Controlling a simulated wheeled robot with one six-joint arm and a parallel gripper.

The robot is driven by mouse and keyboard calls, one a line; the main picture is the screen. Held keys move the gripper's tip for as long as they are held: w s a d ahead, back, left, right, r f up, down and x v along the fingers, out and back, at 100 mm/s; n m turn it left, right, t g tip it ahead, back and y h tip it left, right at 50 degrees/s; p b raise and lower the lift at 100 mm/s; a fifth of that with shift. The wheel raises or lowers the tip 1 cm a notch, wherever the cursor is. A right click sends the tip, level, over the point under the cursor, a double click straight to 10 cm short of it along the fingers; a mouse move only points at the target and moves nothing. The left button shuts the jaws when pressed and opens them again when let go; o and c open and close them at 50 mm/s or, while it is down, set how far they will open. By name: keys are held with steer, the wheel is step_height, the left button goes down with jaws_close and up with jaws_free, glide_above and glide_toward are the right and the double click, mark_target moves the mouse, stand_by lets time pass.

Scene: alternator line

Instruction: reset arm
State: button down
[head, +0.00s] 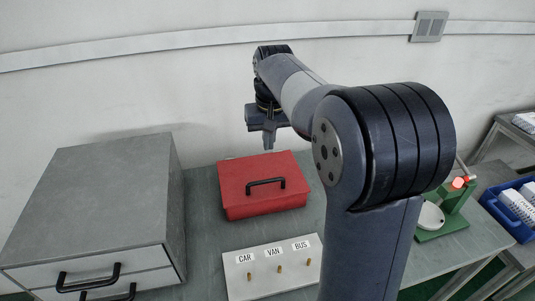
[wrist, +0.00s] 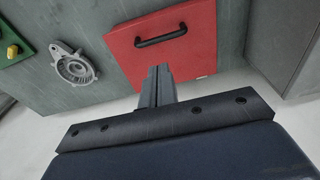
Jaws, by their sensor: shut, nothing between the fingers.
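My gripper (head: 268,141) hangs at the end of my arm above the back edge of a red box with a black handle (head: 240,190). In the wrist view my gripper (wrist: 158,72) shows its two fingers together with nothing between them. The red box also shows in the wrist view (wrist: 185,55), beyond the fingertips. The gripper appears apart from the box. My arm hides part of the table to the right of the box.
A grey drawer cabinet (head: 95,190) stands at left. A white board labelled CAR, VAN, BUS (head: 240,285) with brass pegs lies in front of the box. A green fixture (head: 452,215) and a blue bin (head: 497,211) are at right. A grey metal part (wrist: 75,66) lies on the table (wrist: 105,22).

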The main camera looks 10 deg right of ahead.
steer(key=shift+s+r, duration=0.1)
steer(key=shift+r, duration=0.45)
glide_above(266, 181)
step_height(266, 181, down, 12)
steer(key=shift+f+b, duration=0.85)
steer(key=shift+f, duration=0.05)
steer(key=shift+r, duration=0.2)
